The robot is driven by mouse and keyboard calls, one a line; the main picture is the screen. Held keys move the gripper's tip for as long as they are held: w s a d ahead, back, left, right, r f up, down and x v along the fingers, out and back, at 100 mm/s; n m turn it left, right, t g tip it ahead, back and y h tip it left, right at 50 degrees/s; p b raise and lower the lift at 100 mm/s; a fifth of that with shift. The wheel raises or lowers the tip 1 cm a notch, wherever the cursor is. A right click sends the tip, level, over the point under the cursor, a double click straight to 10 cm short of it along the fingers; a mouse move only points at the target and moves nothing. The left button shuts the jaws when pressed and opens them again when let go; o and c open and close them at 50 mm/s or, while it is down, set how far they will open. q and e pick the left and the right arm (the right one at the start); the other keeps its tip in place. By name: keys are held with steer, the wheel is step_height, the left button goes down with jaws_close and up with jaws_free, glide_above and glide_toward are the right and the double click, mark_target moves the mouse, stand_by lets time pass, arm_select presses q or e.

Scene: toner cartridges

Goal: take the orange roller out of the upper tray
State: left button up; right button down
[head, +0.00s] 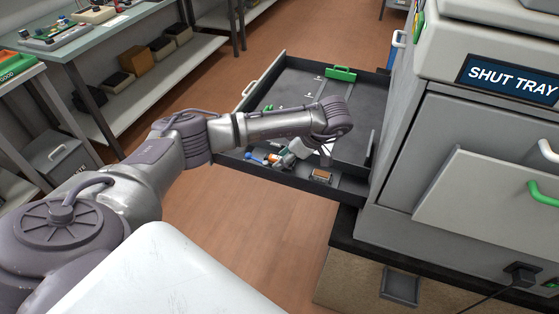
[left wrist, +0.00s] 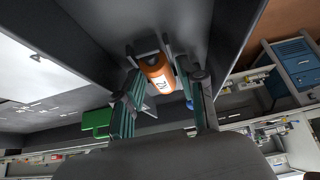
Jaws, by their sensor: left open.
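The upper tray (head: 300,88) is a dark drawer pulled out to the left of the grey machine. The orange roller (head: 273,158) lies in the narrow compartment along its near side, partly hidden by my gripper. In the left wrist view the orange roller (left wrist: 159,74) shows a white label with dark marks and sits between my fingers. My left gripper (head: 280,160) reaches down at the roller with its fingers open, one on each side. I cannot tell whether they touch it. My right gripper is not in view.
A green handle (head: 341,73) sits on the tray's far part, and a small brown block (head: 323,175) lies in the near compartment. The machine (head: 400,190) with its "SHUT TRAY" sign stands at right. A shelf bench (head: 130,85) stands at left. Floor between is clear.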

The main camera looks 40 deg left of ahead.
arm_select(q)
jaws_close()
